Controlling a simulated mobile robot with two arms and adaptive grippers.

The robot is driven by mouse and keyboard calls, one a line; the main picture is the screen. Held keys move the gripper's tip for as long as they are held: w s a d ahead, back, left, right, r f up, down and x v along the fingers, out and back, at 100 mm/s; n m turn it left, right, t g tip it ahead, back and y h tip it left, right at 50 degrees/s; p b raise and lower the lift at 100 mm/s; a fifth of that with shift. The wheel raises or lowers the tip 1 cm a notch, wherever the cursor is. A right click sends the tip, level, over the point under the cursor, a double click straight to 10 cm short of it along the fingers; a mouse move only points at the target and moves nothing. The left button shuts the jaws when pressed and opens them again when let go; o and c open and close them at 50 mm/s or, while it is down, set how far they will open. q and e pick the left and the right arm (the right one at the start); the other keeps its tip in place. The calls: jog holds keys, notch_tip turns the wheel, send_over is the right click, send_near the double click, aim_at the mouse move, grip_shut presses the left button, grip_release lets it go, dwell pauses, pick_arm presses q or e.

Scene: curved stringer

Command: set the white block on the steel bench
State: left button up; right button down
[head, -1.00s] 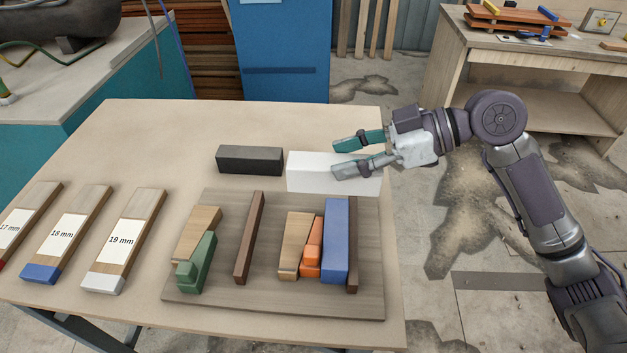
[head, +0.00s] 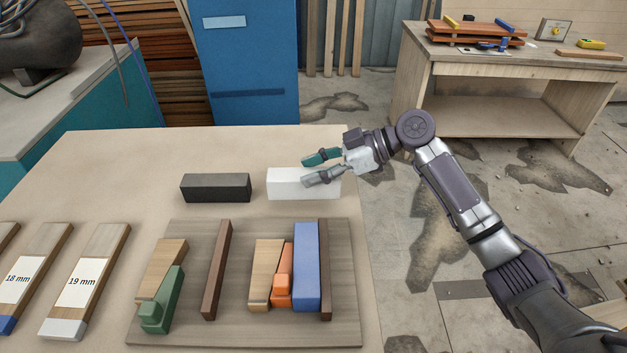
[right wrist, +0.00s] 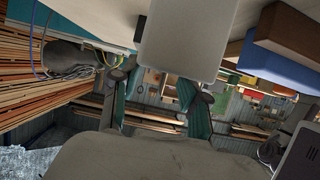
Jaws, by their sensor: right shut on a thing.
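The white block (head: 287,184) is a plain oblong near the right edge of the wooden table, to the right of the black block (head: 216,188). My right gripper (head: 307,170) is shut on its right part, with one finger in front and one behind. In the right wrist view the block (right wrist: 180,40) appears as a pale shape between the fingers. I cannot tell whether its underside touches the tabletop. My left gripper is out of view. No bench that is clearly steel shows.
A wooden board (head: 190,322) in front bears wooden, green, orange and blue pieces. Labelled sticks (head: 85,280) lie at left. A wooden workbench (head: 490,50) with tools stands at back right, across open floor. A teal cabinet (head: 100,100) is at left.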

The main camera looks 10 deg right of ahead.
notch_tip(320, 180, down, 3)
jog(key=shift+p, duration=0.45)
jog(key=shift+f, duration=0.5)
jog(key=shift+f, duration=0.1)
jog(key=c, duration=0.6)
grip_release()
jog(key=b+v, duration=0.2)
jog(key=v, duration=1)
